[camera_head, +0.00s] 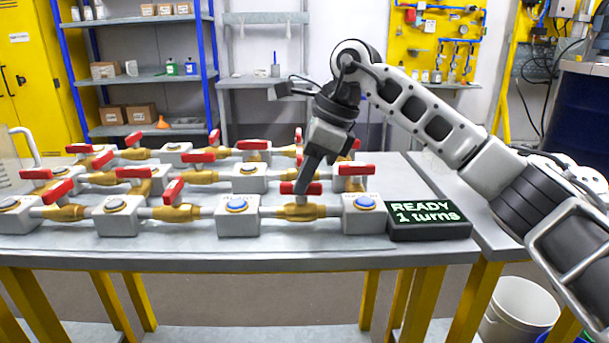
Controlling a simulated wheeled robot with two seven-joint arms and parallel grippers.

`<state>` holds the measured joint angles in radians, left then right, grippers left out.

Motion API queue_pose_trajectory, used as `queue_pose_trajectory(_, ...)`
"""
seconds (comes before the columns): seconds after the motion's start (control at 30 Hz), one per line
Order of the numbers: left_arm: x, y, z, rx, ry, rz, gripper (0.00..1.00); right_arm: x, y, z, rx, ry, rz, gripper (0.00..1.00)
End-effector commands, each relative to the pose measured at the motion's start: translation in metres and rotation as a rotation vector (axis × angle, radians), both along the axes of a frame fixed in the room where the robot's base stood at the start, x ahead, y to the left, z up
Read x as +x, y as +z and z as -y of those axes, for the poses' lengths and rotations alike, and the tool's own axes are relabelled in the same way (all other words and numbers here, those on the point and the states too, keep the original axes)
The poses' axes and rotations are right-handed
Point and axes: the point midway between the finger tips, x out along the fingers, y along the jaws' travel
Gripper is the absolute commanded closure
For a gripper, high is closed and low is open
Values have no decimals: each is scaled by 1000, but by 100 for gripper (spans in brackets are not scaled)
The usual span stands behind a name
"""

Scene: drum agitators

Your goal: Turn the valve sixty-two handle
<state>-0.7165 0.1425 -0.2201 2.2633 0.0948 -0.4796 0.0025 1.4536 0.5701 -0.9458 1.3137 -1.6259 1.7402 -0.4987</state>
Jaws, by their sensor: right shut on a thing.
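Several brass valves with red handles stand in rows on the grey table (180,255). My right gripper (303,188) reaches down from above and is shut on the red handle (287,188) of a brass valve (299,211) in the front row. That handle lies roughly along the pipe, partly hidden by the fingers. The valve sits between two grey blocks with blue round tops, one on its left (238,217) and one on its right (364,215). I cannot read any valve number. My left gripper is not in view.
A black display (428,220) at the row's right end reads "READY 1 turns". Other red handles, such as one just behind on the right (356,169), are close to my right gripper. A bare table strip runs along the front edge. A white bucket (520,312) stands on the floor.

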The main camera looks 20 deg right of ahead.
Motion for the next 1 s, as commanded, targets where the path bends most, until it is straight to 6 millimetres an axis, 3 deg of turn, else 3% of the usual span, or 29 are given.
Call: queue_pose_trajectory(1.0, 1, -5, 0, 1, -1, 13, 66, -4, -1, -4, -2, -913, 3, 100)
